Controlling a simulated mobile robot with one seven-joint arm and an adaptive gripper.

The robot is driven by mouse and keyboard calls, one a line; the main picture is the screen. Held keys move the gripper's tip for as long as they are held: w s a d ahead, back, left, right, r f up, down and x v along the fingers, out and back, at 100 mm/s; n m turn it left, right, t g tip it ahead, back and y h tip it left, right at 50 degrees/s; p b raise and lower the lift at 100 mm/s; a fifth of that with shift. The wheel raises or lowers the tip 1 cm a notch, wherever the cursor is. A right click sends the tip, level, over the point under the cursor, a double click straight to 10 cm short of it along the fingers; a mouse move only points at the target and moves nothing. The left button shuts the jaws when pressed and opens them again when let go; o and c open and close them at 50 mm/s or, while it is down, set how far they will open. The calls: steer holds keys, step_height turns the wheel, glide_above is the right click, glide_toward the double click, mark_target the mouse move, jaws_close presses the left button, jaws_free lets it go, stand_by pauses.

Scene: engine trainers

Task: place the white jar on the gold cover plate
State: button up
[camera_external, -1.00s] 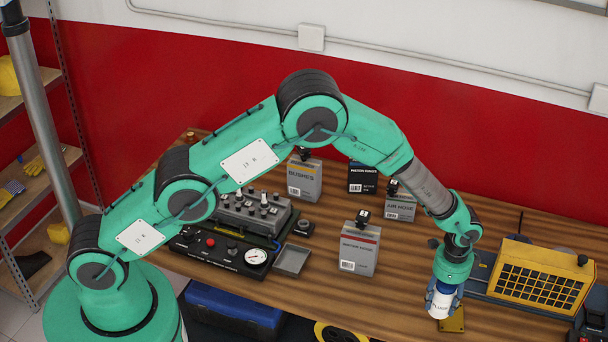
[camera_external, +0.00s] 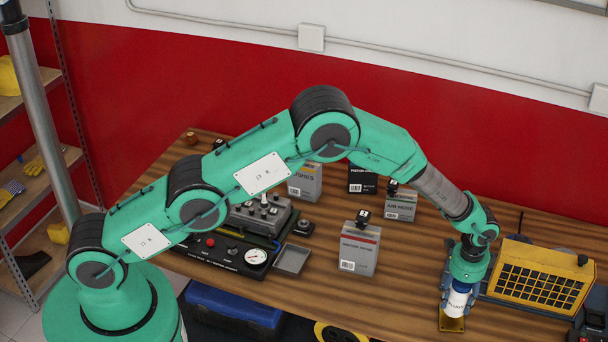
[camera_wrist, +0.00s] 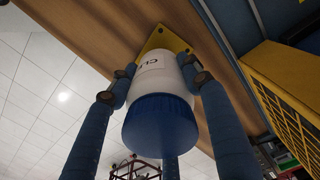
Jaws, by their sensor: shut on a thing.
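The white jar (camera_external: 457,302) has a blue lid and dark lettering. My gripper (camera_external: 462,285) is shut on it from above, and the jar looks upright. In the wrist view the jar (camera_wrist: 155,80) shows its blue lid toward the camera, with the blue fingers of my gripper (camera_wrist: 158,88) around it. The gold cover plate (camera_external: 452,323) lies on the table at its front edge, directly under the jar. In the wrist view a corner of the plate (camera_wrist: 160,38) shows beyond the jar. I cannot tell whether the jar's base touches the plate.
A yellow grilled unit (camera_external: 540,273) stands close to the right of my gripper. A grey box (camera_external: 359,250) stands to the left, with an air hose box (camera_external: 400,207) behind it. The wooden table (camera_external: 410,285) is clear between the grey box and the jar.

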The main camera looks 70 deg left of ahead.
mark_target(455, 305)
steer(key=shift+f, duration=1.6)
steer(key=shift+f, duration=0.15)
steer(key=o, duration=1.3)
steer(key=shift+c, duration=0.2)
steer(key=shift+r, duration=0.2)
steer(key=shift+r, duration=6)
